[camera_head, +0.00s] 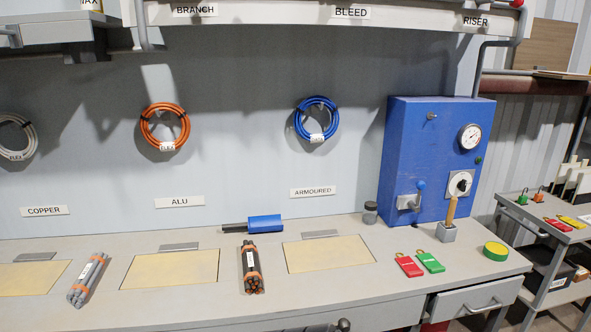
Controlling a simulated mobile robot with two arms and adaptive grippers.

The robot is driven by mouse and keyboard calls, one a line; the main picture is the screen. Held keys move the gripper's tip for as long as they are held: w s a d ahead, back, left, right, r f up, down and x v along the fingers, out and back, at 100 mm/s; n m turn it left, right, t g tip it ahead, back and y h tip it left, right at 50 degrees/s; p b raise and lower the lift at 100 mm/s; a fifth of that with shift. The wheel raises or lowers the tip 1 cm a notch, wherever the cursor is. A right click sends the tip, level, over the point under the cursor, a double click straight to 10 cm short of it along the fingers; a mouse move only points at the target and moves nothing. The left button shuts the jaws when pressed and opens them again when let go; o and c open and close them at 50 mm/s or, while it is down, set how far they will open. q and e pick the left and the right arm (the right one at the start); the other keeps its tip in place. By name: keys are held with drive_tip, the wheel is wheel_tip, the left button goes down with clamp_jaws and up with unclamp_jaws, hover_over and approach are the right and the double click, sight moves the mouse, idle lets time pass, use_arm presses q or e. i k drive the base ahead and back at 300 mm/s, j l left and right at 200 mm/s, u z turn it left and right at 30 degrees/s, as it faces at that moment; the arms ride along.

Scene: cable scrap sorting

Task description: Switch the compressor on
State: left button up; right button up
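A blue cabinet (400,150), which looks like the compressor panel, stands at the back right of the bench against the wall. Its front carries a round white pressure gauge (470,136) and a black rotary switch (461,186) on a white plate. A small metal knob (432,116) sits near its top, and a small green button or lamp (478,160) at its right edge. A grey lever or latch (408,202) is at lower left, with a small blue knob (421,185) above it. The gauge reading is too small to tell. Neither gripper is in view.
A wooden-handled tool (450,212) in a grey block stands before the cabinet, partly covering its lower front. Red (409,265) and green (431,262) tags and a yellow-green roll (495,251) lie nearby. Cable bundles (88,280) (251,270) lie farther left. A pipe shelf (330,14) overhangs.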

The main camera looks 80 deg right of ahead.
sight(462, 185)
drive_tip(key=z, duration=3.8)
drive_tip(key=i+j+z, duration=0.1)
drive_tip(key=i+j, duration=0.15)
drive_tip(key=i, duration=0.15)
drive_tip(key=i+j+z, duration=0.1)
drive_tip(key=i+j, duration=0.2)
drive_tip(key=i, duration=0.1)
